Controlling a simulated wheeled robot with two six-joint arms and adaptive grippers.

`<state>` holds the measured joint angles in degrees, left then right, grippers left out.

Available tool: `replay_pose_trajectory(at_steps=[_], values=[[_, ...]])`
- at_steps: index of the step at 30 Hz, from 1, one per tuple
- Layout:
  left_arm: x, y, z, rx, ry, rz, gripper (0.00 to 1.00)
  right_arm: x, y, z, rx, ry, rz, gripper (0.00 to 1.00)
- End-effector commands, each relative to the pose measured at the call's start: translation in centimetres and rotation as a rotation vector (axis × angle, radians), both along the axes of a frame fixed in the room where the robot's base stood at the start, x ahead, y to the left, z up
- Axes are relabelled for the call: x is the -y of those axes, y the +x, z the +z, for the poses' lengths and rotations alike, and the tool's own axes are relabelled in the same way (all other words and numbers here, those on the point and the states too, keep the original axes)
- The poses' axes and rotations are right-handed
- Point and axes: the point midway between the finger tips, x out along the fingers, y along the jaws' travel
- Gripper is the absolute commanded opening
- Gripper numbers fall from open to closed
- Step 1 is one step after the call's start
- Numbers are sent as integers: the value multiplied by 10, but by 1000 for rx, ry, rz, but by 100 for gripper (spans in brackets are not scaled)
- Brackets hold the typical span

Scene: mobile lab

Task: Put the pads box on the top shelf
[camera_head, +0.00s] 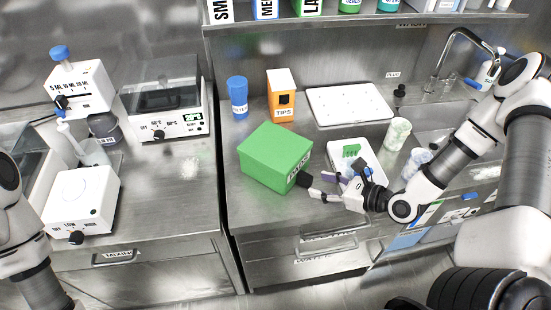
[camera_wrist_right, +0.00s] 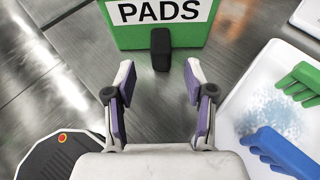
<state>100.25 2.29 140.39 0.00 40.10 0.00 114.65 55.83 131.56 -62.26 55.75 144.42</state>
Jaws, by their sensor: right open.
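The pads box (camera_head: 268,152) is a green box on the steel counter, with a white PADS label and a black knob on its front face. In the right wrist view the box (camera_wrist_right: 132,37) and its knob (camera_wrist_right: 160,49) are straight ahead. My right gripper (camera_head: 318,187) is open and empty, in front of the box. In the wrist view its fingers (camera_wrist_right: 158,75) point at the knob, which shows just beyond the fingertips, centred between them. The top shelf (camera_head: 350,20) runs along the back wall and holds several labelled boxes and jars. My left gripper is out of view.
A white tray (camera_head: 373,165) with brushes lies right of the box; its near edge is close to my right gripper. An orange tips box (camera_head: 281,88) and a blue cup (camera_head: 238,97) stand behind. A white panel (camera_head: 350,102) lies behind right. The counter left of the box is clear.

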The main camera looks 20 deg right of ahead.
Motion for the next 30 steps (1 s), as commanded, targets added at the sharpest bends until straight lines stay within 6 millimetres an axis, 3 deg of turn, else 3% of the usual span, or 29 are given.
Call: replay_pose_trajectory(at_steps=[9,17,18,22,30], values=[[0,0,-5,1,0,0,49,-20,35,-12,-1,-4,6,54],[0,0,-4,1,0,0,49,-22,39,-12,0,0,1,54],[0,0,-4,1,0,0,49,-22,39,-12,0,0,1,47],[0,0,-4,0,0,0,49,-22,39,-12,1,-1,2,1],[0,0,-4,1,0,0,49,-22,39,-12,1,-1,2,0]])
